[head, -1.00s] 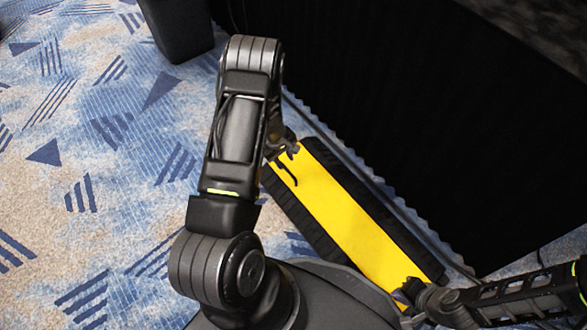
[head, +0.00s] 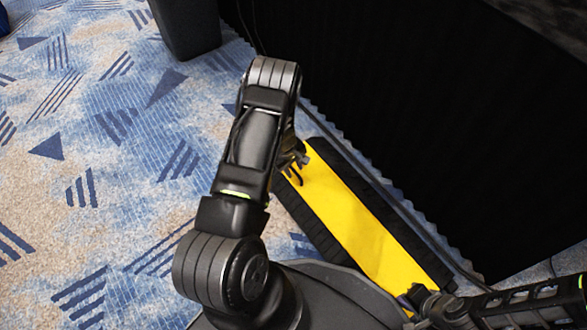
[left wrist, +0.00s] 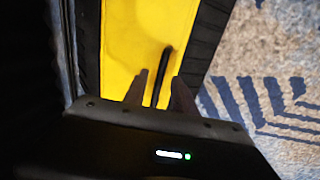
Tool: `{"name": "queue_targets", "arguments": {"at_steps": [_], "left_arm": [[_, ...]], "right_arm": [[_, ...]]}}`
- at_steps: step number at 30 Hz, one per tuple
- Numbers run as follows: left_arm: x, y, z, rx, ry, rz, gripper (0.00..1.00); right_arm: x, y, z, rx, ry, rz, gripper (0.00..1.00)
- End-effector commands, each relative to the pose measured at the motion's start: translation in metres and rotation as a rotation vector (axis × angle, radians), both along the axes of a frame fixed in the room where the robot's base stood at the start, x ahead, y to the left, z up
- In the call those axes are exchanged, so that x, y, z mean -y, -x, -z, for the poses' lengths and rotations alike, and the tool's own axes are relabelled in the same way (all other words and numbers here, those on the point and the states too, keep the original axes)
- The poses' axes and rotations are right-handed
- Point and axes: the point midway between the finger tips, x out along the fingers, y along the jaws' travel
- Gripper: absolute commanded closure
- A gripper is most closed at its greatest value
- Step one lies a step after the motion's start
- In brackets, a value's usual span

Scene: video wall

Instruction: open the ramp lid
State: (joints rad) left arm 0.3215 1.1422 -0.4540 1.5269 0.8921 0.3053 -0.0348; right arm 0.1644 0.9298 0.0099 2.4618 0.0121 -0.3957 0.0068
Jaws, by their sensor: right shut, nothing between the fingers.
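The yellow ramp lid (head: 345,215) lies on a long ramp with black ribbed edges, running from upper left to lower right in the head view. It fills the top of the left wrist view (left wrist: 135,40). My left gripper (head: 299,168) is over the lid's far end. In the left wrist view its two fingers (left wrist: 159,90) stand apart. A thin black bar (left wrist: 161,78) shows between them against the yellow; whether they touch it is unclear. My right gripper (head: 415,297) is shut and empty at the lid's near end; its contact with the lid is unclear.
A black curtain or panel (head: 390,90) stands close along the ramp's right side. A dark box (head: 187,28) stands at the top. Blue and beige patterned carpet (head: 100,170) lies open to the left.

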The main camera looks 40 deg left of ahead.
Motion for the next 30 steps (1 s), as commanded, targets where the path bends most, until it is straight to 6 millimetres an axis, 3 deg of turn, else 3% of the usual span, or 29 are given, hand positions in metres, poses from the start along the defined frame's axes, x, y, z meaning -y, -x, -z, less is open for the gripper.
{"name": "queue_targets", "arguments": {"at_steps": [13, 30], "left_arm": [[0.0003, 0.0001, -0.0002, 0.0, 0.0, 0.0, 1.0], [0.0003, 0.0002, -0.0002, 0.0, 0.001, 0.0, 1.0]], "right_arm": [[-0.0001, 0.0003, 0.0, -0.001, 0.0, 0.0, 1.0], [-0.0001, 0.0003, 0.0, -0.001, 0.0, 0.0, 1.0]]}}
